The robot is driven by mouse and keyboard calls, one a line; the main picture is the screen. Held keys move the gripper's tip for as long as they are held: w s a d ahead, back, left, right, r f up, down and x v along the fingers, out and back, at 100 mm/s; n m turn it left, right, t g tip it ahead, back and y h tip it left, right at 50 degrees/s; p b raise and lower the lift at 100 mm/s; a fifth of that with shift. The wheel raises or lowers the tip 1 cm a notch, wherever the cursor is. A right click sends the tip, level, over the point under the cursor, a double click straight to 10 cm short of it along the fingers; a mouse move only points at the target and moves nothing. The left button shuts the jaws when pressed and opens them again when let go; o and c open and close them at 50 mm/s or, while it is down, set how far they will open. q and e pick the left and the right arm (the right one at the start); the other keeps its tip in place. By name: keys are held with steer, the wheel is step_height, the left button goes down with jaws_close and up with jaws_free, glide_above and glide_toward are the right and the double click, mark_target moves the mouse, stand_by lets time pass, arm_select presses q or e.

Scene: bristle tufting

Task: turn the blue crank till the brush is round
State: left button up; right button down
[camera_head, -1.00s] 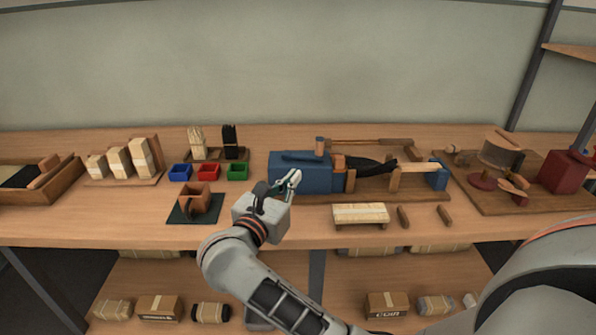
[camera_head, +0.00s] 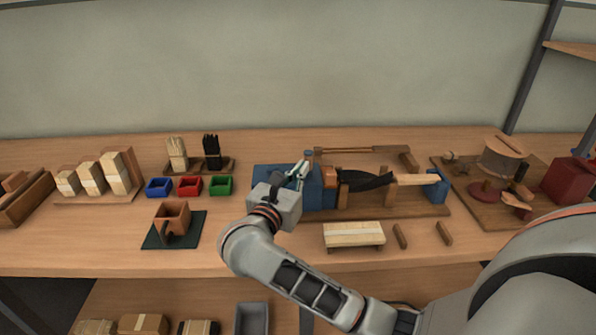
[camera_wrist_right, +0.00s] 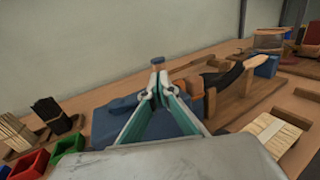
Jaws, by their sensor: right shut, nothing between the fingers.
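The blue machine (camera_head: 268,174) stands on a wooden board on the bench. A short knob with a bluish top (camera_head: 308,153), seemingly the crank's grip, rises at its back; it shows in the wrist view too (camera_wrist_right: 157,62). The brush, with dark bristles (camera_head: 366,182) and a pale wooden handle (camera_head: 415,180), lies along the board to the right of the machine. My right gripper (camera_head: 304,169) is shut and empty, its tips just before the knob in the picture. I cannot tell whether they touch it. The gripper hides part of the machine. My left gripper is out of view.
A slatted pale block (camera_head: 353,234) and two small wooden pieces lie in front of the board. Blue, red and green bins (camera_head: 190,186) and a brown cup (camera_head: 173,218) on a dark mat stand to the left.

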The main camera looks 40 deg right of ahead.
steer(key=shift+d+t, duration=0.25)
steer(key=shift+t, duration=0.05)
stand_by(0.4)
steer(key=shift+w+d+n, duration=0.1)
steer(key=shift+d+n, duration=0.05)
steer(key=shift+n, duration=0.15)
steer(key=shift+w+d+n+t+y+b, duration=0.1)
steer(key=shift+d+n+t+y+b, duration=0.1)
steer(key=shift+n+t+y+b, duration=0.35)
